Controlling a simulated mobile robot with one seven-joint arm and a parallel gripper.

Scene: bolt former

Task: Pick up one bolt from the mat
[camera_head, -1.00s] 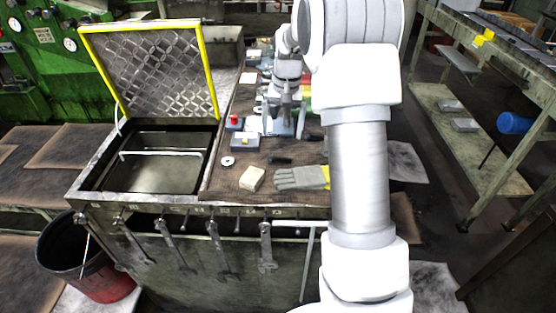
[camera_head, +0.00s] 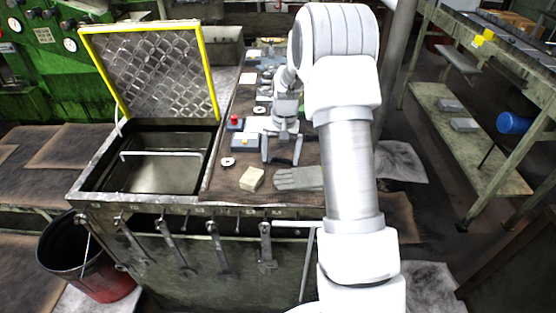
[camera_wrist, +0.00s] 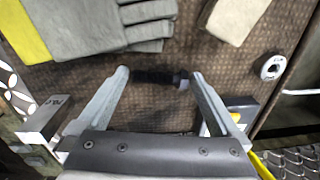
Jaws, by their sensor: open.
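A dark bolt (camera_wrist: 158,77) lies on its side on the brown mat (camera_wrist: 150,112) in the wrist view. Its lighter end points right. My gripper (camera_wrist: 159,74) is open, with one fingertip near each end of the bolt, and holds nothing. I cannot tell how high the fingertips are above the mat. In the head view my gripper (camera_head: 281,161) points down over the mat (camera_head: 222,182), behind the glove. The bolt is hard to make out between the fingers there.
An open tank (camera_head: 135,185) with a raised yellow-edged lid (camera_head: 213,75) stands left of the mat.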

